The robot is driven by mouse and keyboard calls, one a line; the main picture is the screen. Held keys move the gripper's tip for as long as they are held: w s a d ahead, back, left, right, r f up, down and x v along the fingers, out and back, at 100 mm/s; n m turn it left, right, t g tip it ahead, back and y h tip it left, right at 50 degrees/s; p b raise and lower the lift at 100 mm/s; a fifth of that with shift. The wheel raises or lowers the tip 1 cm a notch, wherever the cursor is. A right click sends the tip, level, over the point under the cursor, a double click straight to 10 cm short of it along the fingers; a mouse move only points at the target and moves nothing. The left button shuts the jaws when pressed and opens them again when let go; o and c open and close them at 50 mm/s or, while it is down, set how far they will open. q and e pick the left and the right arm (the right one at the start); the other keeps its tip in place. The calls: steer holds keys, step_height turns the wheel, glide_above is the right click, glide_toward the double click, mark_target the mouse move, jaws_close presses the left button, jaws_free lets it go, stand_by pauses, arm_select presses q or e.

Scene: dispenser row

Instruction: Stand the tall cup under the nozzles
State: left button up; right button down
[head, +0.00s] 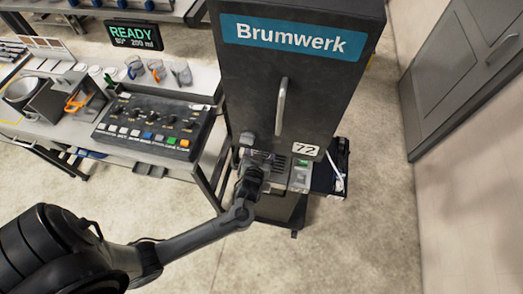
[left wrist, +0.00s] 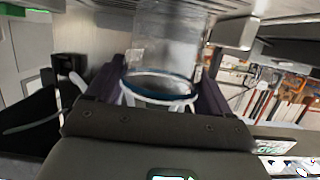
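The tall cup (left wrist: 170,45) is clear, with a dark blue band (left wrist: 160,87) at the end nearest the wrist camera. It lies between the two dark fingers of my left gripper (left wrist: 163,95), which looks shut on it. In the head view my left gripper (head: 252,176) is at the lower front of the tall dark Brumwerk machine (head: 325,95), and the clear cup (head: 259,158) shows only faintly there. I cannot make out the nozzles, or tell whether the cup touches anything below it. My right gripper is not in view.
A console (head: 155,125) with knobs and coloured buttons lies on the bench left of the machine. Several small cups (head: 156,71) stand behind it, near a READY display (head: 133,36). A dark box (head: 331,170) adjoins the machine's right side. Bare floor lies right of it, before a grey cabinet (head: 465,75).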

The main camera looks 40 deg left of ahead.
arm_select(q)
steer(key=shift+o, duration=1.3)
steer(key=shift+s+d, duration=0.1)
steer(key=shift+s, duration=0.05)
steer(key=s+d+r+m+g+h, duration=0.2)
steer(key=s+d+m+g, duration=0.1)
steer(key=s, duration=0.4)
steer(key=s+d+r+m+g+h, duration=0.2)
steer(key=s+d+r+g+h, duration=0.15)
steer(key=s, duration=0.45)
steer(key=s+d+r+m+g+h, duration=0.2)
steer(key=s+d+m, duration=0.1)
steer(key=s, duration=0.4)
step_height(320, 180, up, 13)
steer(key=p, duration=1.3)
steer(key=shift+s+f+g, duration=0.2)
steer(key=shift+s+g, duration=0.1)
steer(key=shift+g, duration=0.05)
